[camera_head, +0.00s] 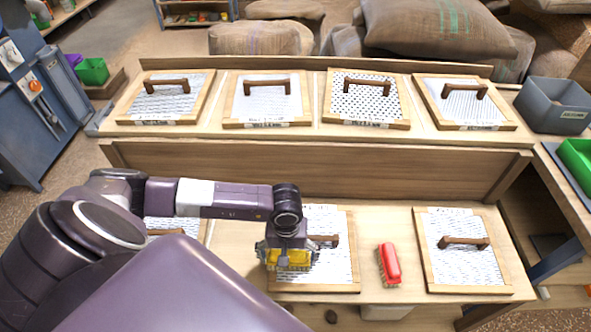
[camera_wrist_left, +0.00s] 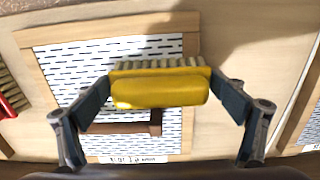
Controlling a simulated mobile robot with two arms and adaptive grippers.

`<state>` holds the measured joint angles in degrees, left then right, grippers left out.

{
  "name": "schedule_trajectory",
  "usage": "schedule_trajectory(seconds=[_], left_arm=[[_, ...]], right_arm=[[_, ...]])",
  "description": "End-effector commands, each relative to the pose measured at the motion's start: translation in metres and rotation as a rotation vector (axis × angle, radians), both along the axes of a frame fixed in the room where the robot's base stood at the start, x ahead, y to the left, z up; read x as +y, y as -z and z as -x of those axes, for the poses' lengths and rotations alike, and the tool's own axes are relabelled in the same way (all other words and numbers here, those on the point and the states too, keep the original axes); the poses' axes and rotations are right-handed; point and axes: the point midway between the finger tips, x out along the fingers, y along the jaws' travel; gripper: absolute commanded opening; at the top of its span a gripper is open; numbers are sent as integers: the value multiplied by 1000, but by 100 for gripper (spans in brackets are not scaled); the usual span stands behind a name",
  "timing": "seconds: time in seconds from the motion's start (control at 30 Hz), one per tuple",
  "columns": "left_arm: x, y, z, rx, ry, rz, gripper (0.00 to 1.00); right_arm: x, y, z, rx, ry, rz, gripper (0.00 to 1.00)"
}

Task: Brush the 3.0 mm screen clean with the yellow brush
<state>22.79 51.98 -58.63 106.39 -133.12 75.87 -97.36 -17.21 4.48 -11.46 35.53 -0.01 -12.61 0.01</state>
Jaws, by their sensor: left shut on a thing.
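The yellow brush (camera_wrist_left: 160,91) is gripped between the two fingers of my left gripper (camera_wrist_left: 167,98), with its pale bristles toward the top of the left wrist view. In the head view the yellow brush (camera_head: 289,259) is over the left part of a wood-framed slotted screen (camera_head: 335,262) on the lower shelf. I cannot tell whether the bristles touch the mesh. This screen has a brown handle (camera_wrist_left: 120,127), partly hidden by the brush and gripper. Its label shows at the bottom edge of the left wrist view, too small to read surely. My right gripper is not in view.
A red brush (camera_head: 389,264) lies right of this screen. Another framed screen (camera_head: 462,250) lies farther right, and one at left (camera_head: 160,229) is partly behind my arm. Several screens stand on the upper shelf (camera_head: 318,137). A grey bin (camera_head: 553,105) is at the right.

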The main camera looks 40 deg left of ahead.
Motion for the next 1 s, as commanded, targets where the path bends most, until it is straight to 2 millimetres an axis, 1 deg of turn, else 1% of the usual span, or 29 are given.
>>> schedule_trajectory(seconds=[0.03, 0.1, 0.37, 0.47, 0.8, 1.0], left_arm=[[6, 3, 5, 5, -1, -5, 70], [9, 3, 7, 6, 0, -5, 70], [10, 2, 9, 8, -1, -4, 70], [7, 2, 6, 6, -1, -3, 70], [-16, 0, -11, 2, 1, -1, 70], [-21, 0, -14, 3, 0, -2, 70]], right_arm=[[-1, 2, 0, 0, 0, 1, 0], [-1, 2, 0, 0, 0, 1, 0], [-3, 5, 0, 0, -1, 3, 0], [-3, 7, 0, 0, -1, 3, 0], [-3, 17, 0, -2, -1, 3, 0], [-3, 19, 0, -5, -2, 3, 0]])
